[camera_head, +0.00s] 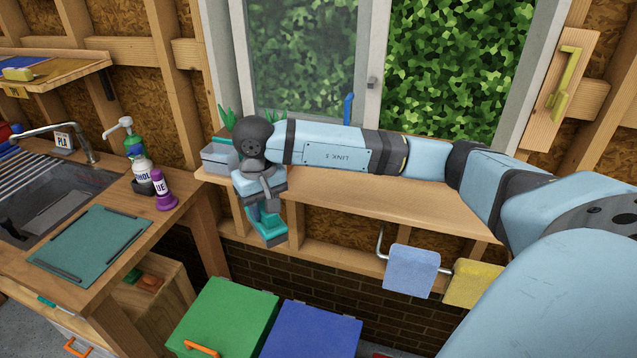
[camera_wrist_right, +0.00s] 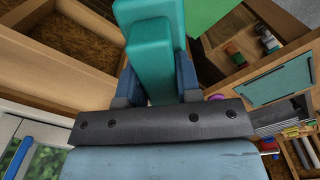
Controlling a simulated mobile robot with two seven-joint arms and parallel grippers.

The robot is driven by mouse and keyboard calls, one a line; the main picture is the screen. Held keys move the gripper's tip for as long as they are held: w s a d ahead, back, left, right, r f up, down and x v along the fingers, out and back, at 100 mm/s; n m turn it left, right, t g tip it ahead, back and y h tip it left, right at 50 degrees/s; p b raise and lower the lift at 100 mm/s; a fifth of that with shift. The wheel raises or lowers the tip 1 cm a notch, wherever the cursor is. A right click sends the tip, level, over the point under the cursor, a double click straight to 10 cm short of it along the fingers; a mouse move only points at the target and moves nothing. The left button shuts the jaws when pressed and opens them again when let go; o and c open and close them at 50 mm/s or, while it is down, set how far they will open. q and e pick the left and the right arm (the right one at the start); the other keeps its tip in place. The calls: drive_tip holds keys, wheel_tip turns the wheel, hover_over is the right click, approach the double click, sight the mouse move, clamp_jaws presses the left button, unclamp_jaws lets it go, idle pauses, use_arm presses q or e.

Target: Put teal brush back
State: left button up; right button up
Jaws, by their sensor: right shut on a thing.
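The teal brush (camera_head: 268,228) hangs below my right gripper (camera_head: 262,205), in front of the left end of the wooden window shelf. In the right wrist view the teal brush (camera_wrist_right: 152,45) sits between the two blue fingers of the right gripper (camera_wrist_right: 157,88), which are shut on it. Its far end is cut off at the top of that view. I cannot tell whether it touches the shelf edge. My left gripper is in neither view.
The wooden shelf (camera_head: 370,205) runs under the window. A grey planter (camera_head: 218,157) stands at its left end. Green (camera_head: 225,318) and blue (camera_head: 312,332) lidded bins stand below. Blue (camera_head: 411,271) and yellow (camera_head: 474,284) cloths hang on a rail. Bottles (camera_head: 163,190) stand by the sink (camera_head: 60,195).

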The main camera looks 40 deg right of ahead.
drive_tip(key=w+d+r+m+b, duration=0.2)
drive_tip(key=w+d+r+m, duration=0.1)
drive_tip(key=d+r, duration=0.65)
drive_tip(key=w+d+r+m+b, duration=0.2)
drive_tip(key=w+d+r+m, duration=0.1)
drive_tip(key=d+r, duration=0.65)
drive_tip(key=shift+w+d+f+p, duration=0.1)
drive_tip(key=shift+d+f, duration=0.25)
drive_tip(key=shift+f, duration=3.2)
drive_tip(key=shift+w+d+f+p, duration=0.15)
drive_tip(key=shift+d+f, duration=0.15)
drive_tip(key=shift+f, duration=3.2)
drive_tip(key=shift+d+f+p, duration=0.1)
drive_tip(key=shift+d+f, duration=0.25)
drive_tip(key=shift+f, duration=3.2)
drive_tip(key=shift+f, duration=0.15)
drive_tip(key=o, duration=1)
drive_tip(key=shift+c, duration=0.2)
